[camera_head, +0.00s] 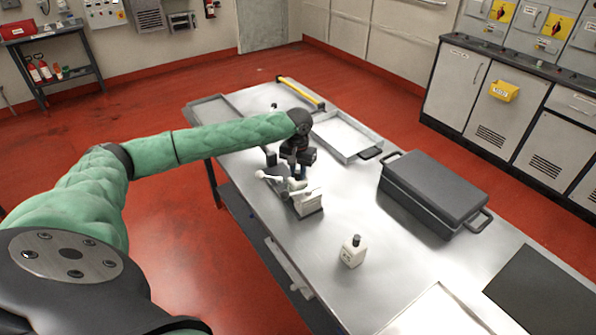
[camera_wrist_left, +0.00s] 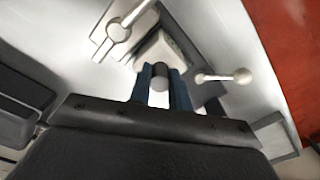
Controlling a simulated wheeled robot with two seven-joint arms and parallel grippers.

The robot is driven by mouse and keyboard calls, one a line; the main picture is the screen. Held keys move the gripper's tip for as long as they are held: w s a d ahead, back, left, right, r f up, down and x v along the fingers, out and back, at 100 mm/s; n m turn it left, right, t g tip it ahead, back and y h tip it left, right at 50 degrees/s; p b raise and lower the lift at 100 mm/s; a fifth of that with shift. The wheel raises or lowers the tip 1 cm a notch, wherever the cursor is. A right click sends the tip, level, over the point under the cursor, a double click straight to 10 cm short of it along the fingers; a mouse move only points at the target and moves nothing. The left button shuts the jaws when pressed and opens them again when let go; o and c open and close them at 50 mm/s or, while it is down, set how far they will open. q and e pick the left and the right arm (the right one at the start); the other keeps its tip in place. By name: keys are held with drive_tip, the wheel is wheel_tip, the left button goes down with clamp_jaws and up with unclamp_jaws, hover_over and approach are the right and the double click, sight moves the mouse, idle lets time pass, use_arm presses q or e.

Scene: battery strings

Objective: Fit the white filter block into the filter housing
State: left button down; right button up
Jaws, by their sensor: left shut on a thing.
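The filter housing (camera_head: 309,205) is a pale metal box on the steel table, with ball-ended levers on its sides. One ball lever (camera_wrist_left: 118,32) shows at upper left in the left wrist view and another (camera_wrist_left: 243,76) at right. My left gripper (camera_head: 297,176) is over the housing. In the left wrist view its blue fingers (camera_wrist_left: 161,84) are shut on a small grey knob. The white filter block (camera_wrist_left: 162,50) appears just beyond the fingers, at the knob, amid the housing. How deep the block sits in the housing is hidden. My right gripper is not in view.
A dark grey case (camera_head: 435,187) lies to the right. A shallow metal tray (camera_head: 345,138) is behind. A dark mat (camera_head: 545,295) lies at near right. The table between bottle and case is clear.

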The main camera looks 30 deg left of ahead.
use_arm(q)
drive_tip(key=shift+f, duration=0.3)
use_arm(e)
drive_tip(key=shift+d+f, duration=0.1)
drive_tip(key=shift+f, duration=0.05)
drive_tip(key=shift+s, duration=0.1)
use_arm(q)
drive_tip(key=c, duration=1.3)
unclamp_jaws()
drive_tip(key=shift+f, duration=0.1)
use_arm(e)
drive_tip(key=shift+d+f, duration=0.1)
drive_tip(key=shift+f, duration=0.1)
use_arm(q)
drive_tip(key=shift+r, duration=0.25)
wheel_tip(320, 180, up, 12)
drive_tip(key=b, duration=0.4)
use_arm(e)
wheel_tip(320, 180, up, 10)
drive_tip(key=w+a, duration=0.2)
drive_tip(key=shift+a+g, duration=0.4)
use_arm(q)
drive_tip(key=shift+f, duration=0.2)
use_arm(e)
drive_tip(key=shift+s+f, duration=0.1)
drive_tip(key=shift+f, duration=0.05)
